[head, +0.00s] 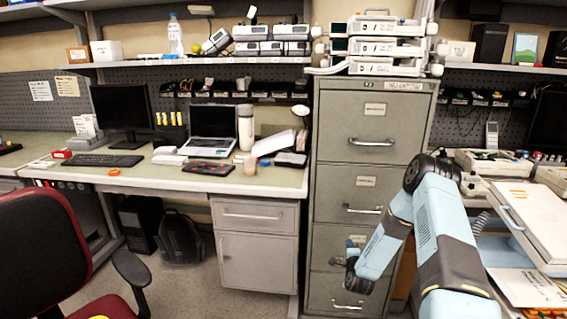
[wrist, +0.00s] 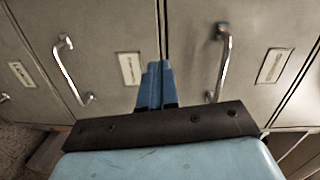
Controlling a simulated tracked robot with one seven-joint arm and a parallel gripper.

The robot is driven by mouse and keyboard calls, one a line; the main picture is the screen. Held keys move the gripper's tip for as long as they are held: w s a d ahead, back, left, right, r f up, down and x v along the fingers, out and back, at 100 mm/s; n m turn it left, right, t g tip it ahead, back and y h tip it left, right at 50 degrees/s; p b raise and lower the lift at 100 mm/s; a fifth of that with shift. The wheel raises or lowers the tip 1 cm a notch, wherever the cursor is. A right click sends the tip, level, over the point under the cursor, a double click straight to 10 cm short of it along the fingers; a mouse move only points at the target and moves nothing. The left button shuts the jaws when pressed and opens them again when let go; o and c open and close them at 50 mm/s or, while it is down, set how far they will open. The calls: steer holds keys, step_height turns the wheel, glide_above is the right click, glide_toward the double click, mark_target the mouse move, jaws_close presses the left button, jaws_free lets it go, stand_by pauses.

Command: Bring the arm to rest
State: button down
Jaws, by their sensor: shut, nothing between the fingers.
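My gripper (wrist: 155,75) shows in the wrist view with its blue fingers together and nothing between them. It points toward the front of a grey filing cabinet, whose drawer handles (wrist: 222,60) and label plates stand on both sides of the fingers. I cannot tell exactly how far the fingertips are from the drawers. In the head view my light blue arm is bent in front of the filing cabinet (head: 335,180) at the right. The end of the arm hangs low, by the lower drawers, and the fingers are not clear there.
A desk (head: 210,182) with a laptop (head: 213,122) and a monitor (head: 122,108) stands left of the cabinet. A red chair (head: 45,245) is at the front left. Pumps (head: 372,48) sit on top of the cabinet. A cluttered bench with a white device (head: 535,215) is right.

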step_height(320, 180, up, 19)
steer(key=w+a+n+g+y, duration=0.2)
steer(key=a+n+g, duration=0.1)
steer(key=n, duration=0.4)
steer(key=s+a+r+n+g, duration=0.15)
steer(key=s+r, duration=0.25)
steer(key=r, duration=0.4)
steer(key=s+r+n+g, duration=0.1)
steer(key=s+r+n, duration=0.2)
steer(key=s+r, duration=0.35)
steer(key=s+a+r+n+g+h, duration=0.1)
steer(key=s+a+r+n+g, duration=0.15)
steer(key=s+r, duration=1.35)
steer(key=s+n+g, duration=0.3)
steer(key=s, duration=2.1)
steer(key=shift+a+r+n+g, duration=0.2)
steer(key=shift+r+n+g, duration=0.1)
steer(key=shift+r+n, duration=0.1)
